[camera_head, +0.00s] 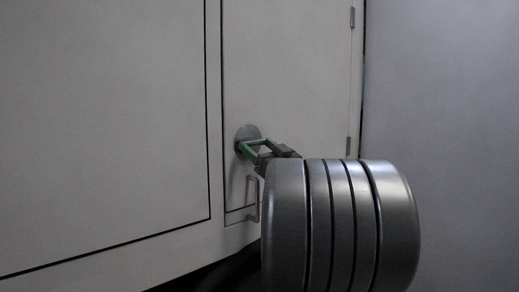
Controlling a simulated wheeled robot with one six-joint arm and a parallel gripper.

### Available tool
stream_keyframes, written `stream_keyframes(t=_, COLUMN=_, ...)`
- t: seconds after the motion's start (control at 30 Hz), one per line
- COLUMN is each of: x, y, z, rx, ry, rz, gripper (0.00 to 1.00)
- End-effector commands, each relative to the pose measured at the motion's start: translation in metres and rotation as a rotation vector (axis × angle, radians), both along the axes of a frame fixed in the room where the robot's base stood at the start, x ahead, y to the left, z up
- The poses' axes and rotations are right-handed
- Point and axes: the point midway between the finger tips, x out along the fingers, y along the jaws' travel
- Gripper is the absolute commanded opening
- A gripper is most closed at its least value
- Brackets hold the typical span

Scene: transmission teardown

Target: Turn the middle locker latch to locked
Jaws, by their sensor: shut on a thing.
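The locker latch (247,132) is a round grey disc on the narrow pale door, near its left edge. My gripper (246,147), with green fingers, reaches it from the right and is shut on the latch's knob. The fingers hide the gripped part, so the latch's turn angle cannot be told. A large ribbed metal part of my arm fills the lower right and hides the rest of the gripper's wrist.
A bar handle (253,198) stands out from the door just below the latch. A wide pale panel (110,120) is on the left. Hinges show at the door's right edge, and a plain grey wall (445,90) is beyond.

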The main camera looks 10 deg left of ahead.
Motion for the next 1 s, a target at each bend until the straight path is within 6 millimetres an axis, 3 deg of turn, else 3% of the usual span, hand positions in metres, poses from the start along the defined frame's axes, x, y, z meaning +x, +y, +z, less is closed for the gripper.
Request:
stream_keyframes(t=0.37, x=0.0024, y=-0.0019, z=-0.0022, rx=-0.136, ry=-0.176, rz=0.000, gripper=0.46)
stream_keyframes(t=1.0, x=0.0062, y=-0.0048, z=0.0024, rx=-0.512, ry=-0.654, rz=0.000, gripper=0.46)
